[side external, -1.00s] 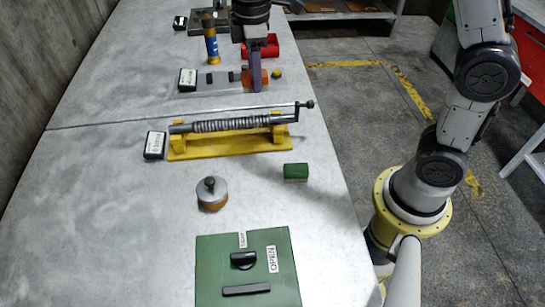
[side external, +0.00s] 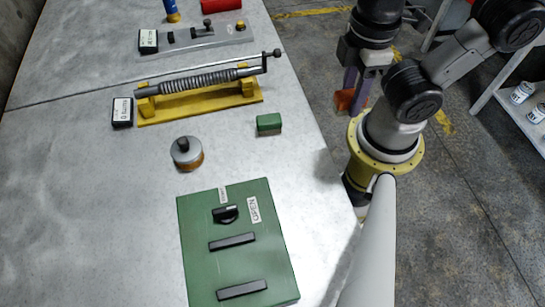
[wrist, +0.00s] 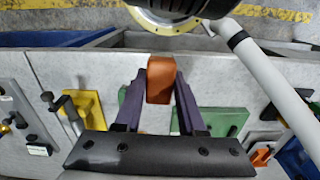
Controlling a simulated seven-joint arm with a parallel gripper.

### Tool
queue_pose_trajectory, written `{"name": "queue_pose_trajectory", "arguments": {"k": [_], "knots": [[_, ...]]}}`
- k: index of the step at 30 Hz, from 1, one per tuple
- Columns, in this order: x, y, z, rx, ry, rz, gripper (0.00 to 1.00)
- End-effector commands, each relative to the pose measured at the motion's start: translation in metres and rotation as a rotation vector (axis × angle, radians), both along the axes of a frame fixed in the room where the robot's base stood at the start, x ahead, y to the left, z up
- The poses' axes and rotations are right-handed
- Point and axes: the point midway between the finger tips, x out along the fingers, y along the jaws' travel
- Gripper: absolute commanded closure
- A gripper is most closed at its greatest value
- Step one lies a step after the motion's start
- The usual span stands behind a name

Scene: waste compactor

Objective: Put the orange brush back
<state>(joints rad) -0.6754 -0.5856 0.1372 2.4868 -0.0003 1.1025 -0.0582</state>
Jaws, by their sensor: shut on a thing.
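The orange brush (side external: 343,99) is a small orange block. In the side view it is held between the purple fingers of my gripper (side external: 354,98), out past the table's right edge, beside my own base. In the wrist view the orange brush (wrist: 161,78) sits upright between the two fingertips of my gripper (wrist: 160,88). The gripper is shut on it. Part of the brush is hidden by the fingers in the side view.
The metal table holds a green box (side external: 235,265) marked OPEN, a round knobbed pot (side external: 187,153), a small green block (side external: 269,124) and a spring on a yellow stand (side external: 200,105). A shelf (side external: 515,115) stands at right.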

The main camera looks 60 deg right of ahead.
Motion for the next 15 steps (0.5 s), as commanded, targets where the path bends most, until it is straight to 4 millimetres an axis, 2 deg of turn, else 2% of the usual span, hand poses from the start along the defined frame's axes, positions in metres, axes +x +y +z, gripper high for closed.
{"name": "queue_pose_trajectory", "arguments": {"k": [4,7,15], "knots": [[-0.002,0.005,0.003,-0.001,0.001,0.046,1.00],[0.004,0.012,-0.001,-0.005,0.005,0.053,1.00],[0.044,0.046,-0.024,-0.006,0.007,0.052,1.00]]}}
